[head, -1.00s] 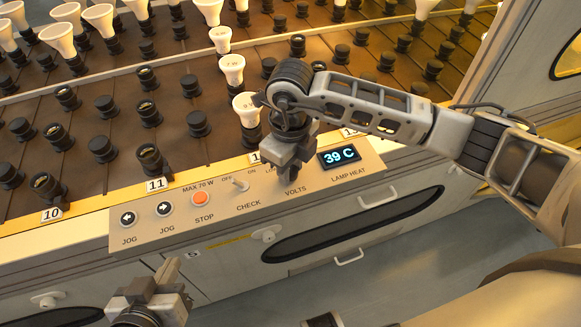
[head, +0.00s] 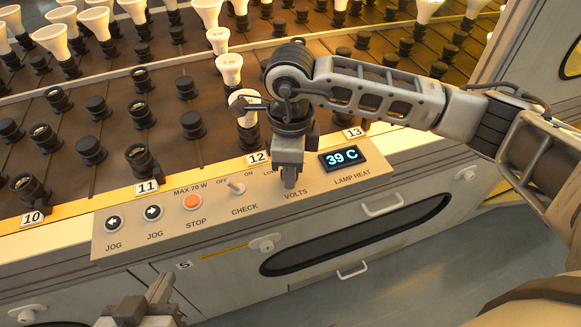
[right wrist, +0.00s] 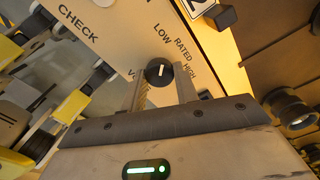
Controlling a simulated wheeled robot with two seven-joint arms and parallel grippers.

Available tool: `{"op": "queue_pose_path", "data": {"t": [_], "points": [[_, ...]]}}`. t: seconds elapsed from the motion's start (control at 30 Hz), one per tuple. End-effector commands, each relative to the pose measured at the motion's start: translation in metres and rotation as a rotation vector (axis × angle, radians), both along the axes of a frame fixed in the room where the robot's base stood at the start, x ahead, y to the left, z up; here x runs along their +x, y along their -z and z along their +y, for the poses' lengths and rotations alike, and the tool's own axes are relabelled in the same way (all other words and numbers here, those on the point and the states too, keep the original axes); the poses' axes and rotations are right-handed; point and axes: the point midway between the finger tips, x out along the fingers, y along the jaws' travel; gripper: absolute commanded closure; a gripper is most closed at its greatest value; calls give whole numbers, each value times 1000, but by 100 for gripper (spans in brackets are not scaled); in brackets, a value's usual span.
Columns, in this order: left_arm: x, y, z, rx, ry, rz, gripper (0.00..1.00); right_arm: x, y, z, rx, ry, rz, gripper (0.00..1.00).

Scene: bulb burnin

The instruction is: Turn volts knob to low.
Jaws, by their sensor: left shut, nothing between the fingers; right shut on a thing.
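The volts knob (right wrist: 160,71) is a round black dial with a white pointer line, seen in the right wrist view. Its line points roughly up the picture, toward the LOW mark (right wrist: 163,32); RATED and HIGH lie to the right. My right gripper (right wrist: 162,88) is shut on the knob, one finger on each side. In the head view my right gripper (head: 289,183) points down at the panel just above the VOLTS label and hides the knob. My left gripper (head: 158,290) is shut and empty, low in the head view, in front of the panel.
The control panel (head: 225,212) also bears two JOG buttons, an orange STOP button (head: 192,202), a CHECK toggle (head: 235,187) and a lamp heat display (head: 344,158) reading 39 C. Behind it stand rows of black sockets, several with white bulbs. Drawers lie below.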

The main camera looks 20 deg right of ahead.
Motion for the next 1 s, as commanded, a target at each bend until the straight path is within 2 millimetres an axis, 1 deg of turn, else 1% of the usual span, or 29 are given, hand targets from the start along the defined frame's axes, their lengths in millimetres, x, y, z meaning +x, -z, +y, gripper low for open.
{"op": "queue_pose_path", "data": {"t": [0.33, 0.37, 0.4, 0.43, 0.77, 0.87, 0.97, 1.0], "points": [[1, -3, 0, 0, 1, -5, 100, 0, -1, 1, 2, -7, -3, 93], [1, -3, 0, 0, 1, -5, 100, 0, -1, 1, 2, -7, -3, 67], [1, -3, 0, 0, 2, -7, 100, 0, -1, 0, 2, -7, -3, 56], [1, -3, 0, 0, 2, -7, 100, 0, -1, 0, 2, -7, -3, 48], [2, -2, 0, 0, 2, -7, 100, 0, -3, 0, 1, -5, -2, 48], [2, -2, 0, 2, 1, -4, 100, 1, -12, 1, 3, -4, -4, 48], [1, -2, 0, 3, 1, -1, 100, 1, -30, 1, 3, -5, -7, 48], [1, -2, 0, 2, 1, 0, 100, 1, -39, 0, 1, -5, -7, 48]]}}
